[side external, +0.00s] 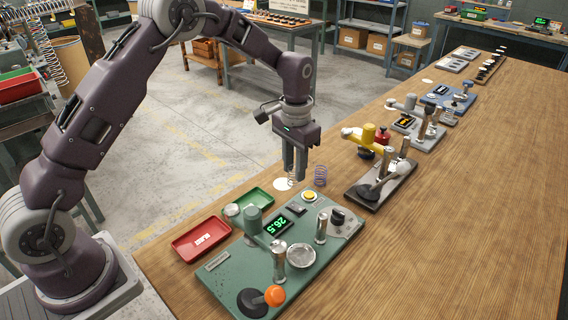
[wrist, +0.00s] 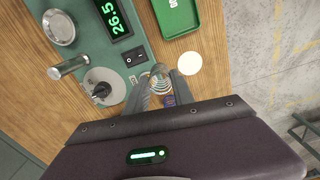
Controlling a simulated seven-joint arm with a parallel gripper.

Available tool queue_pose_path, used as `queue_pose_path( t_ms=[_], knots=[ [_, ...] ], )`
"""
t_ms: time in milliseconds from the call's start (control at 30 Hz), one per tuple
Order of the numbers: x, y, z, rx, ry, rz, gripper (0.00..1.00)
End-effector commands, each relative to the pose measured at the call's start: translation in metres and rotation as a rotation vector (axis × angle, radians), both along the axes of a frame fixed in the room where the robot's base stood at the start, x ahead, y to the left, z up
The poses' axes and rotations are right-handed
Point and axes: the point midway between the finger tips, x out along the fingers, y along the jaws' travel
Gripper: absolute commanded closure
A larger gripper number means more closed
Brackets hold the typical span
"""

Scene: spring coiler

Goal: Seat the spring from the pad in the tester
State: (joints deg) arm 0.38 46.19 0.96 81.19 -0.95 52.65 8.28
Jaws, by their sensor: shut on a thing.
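My gripper (side external: 294,176) points down above the table, at the far end of the green tester (side external: 232,277). Its fingers, also in the wrist view (wrist: 165,88), are closed around a silvery coil spring (wrist: 160,82), mostly hidden by the fingers in the side view. The round white pad (side external: 282,184) lies on the wood below and beside the fingers; it shows in the wrist view (wrist: 189,63). The green tester has a round metal dish (side external: 301,257), a display (side external: 279,225) reading 26.5, posts and an orange-knobbed lever (side external: 274,295).
A purple spring (side external: 320,176) stands right of the fingers, close to them. A red tray (side external: 201,239) and a green tray (side external: 254,205) lie beside the tester. Other testers, including one with a yellow arm (side external: 367,136), stand farther along. The table's right side is clear.

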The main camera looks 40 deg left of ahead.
Motion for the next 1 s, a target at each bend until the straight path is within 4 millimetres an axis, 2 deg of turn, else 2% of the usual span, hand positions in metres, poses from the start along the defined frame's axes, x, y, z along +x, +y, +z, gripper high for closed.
queue_pose_path(
  t_ms=[33,200,300,400,567,1000],
  knots=[
    [-0.012,-0.022,0.007,0.0,-0.001,-0.049,0.93],
    [-0.064,-0.088,0.025,0.0,0.0,-0.215,0.93],
    [-0.093,-0.113,0.032,0.0,0.0,-0.295,0.93],
    [-0.115,-0.129,0.037,0.001,-0.001,-0.352,0.93],
    [-0.132,-0.139,0.038,0.001,0.0,-0.393,0.93],
    [-0.132,-0.14,-0.009,0.001,0.001,-0.394,0.93]
  ],
)
